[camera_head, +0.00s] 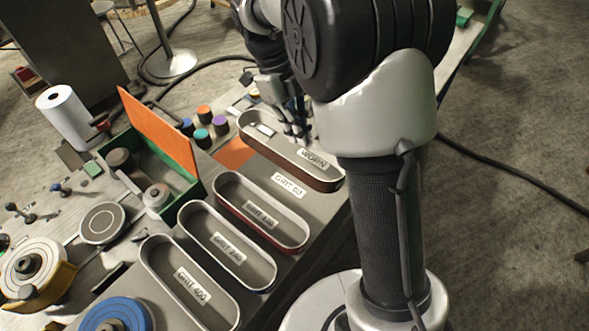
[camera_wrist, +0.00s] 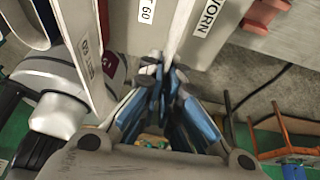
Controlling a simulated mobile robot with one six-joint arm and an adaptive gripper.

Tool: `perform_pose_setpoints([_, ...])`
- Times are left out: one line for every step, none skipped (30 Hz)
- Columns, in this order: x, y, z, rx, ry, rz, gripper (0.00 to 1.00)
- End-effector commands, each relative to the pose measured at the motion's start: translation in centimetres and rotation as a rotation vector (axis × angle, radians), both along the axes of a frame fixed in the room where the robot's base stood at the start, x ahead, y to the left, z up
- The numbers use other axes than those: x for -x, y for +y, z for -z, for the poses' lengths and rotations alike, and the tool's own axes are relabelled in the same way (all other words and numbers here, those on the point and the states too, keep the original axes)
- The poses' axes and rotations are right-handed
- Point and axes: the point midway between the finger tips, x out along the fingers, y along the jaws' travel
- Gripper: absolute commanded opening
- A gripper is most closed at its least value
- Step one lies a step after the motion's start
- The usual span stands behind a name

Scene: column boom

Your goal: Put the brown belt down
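The brown belt (camera_head: 300,173) is an upright elongated loop in the head view, pale inside and brown outside. It appears around the WORN label (camera_head: 313,160), with the GRIT 60 label (camera_head: 288,185) just outside it; I cannot tell whether it touches the surface. My gripper (camera_head: 297,130) is at the belt's far-right side, partly hidden by my arm. In the wrist view my blue fingers (camera_wrist: 167,85) are close together on a thin pale belt wall (camera_wrist: 181,28), which runs between the 60 and WORN labels.
A green box with an orange lid (camera_head: 160,130), several coloured cylinders (camera_head: 203,112) and a paper roll (camera_head: 68,115) are further left. Floor lies right.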

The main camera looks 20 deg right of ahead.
Motion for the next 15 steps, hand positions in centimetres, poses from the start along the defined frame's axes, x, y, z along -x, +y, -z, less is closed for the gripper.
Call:
perform_pose_setpoints([0.1, 0.0, 1.7, 0.0, 0.005, -0.001, 0.0])
perform_pose_setpoints([0.1, 0.0, 2.5, 0.001, 0.006, -0.001, 0.0])
perform_pose_setpoints([0.1, 0.0, 3.6, 0.0, 0.004, -0.002, 0.0])
perform_pose_setpoints([0.1, 0.0, 4.4, 0.001, 0.004, -0.002, 0.0])
perform_pose_setpoints([0.1, 0.0, 5.1, 0.001, 0.004, -0.002, 0.0])
perform_pose_setpoints([0.1, 0.0, 6.0, 0.001, 0.004, -0.002, 0.0])
perform_pose_setpoints([0.0, 0.0, 6.6, 0.001, 0.002, -0.002, 0.0])
perform_pose_setpoints([0.0, 0.0, 7.1, 0.001, 0.003, -0.002, 0.0])
perform_pose_setpoints([0.0, 0.0, 7.7, 0.001, 0.002, -0.002, 0.0])
perform_pose_setpoints([0.0, 0.0, 8.1, 0.001, 0.001, -0.002, 0.0])
perform_pose_setpoints([0.0, 0.0, 8.3, 0.001, 0.001, -0.002, 0.0])
perform_pose_setpoints([0.0, 0.0, 8.6, 0.001, 0.001, -0.002, 0.0])
perform_pose_setpoints([0.0, 0.0, 8.8, 0.0, 0.0, -0.002, 0.0])
perform_pose_setpoints([0.0, 0.0, 8.9, 0.0, 0.0, -0.002, 0.0])
perform_pose_setpoints([0.0, 0.0, 9.1, 0.0, 0.0, -0.002, 0.0])
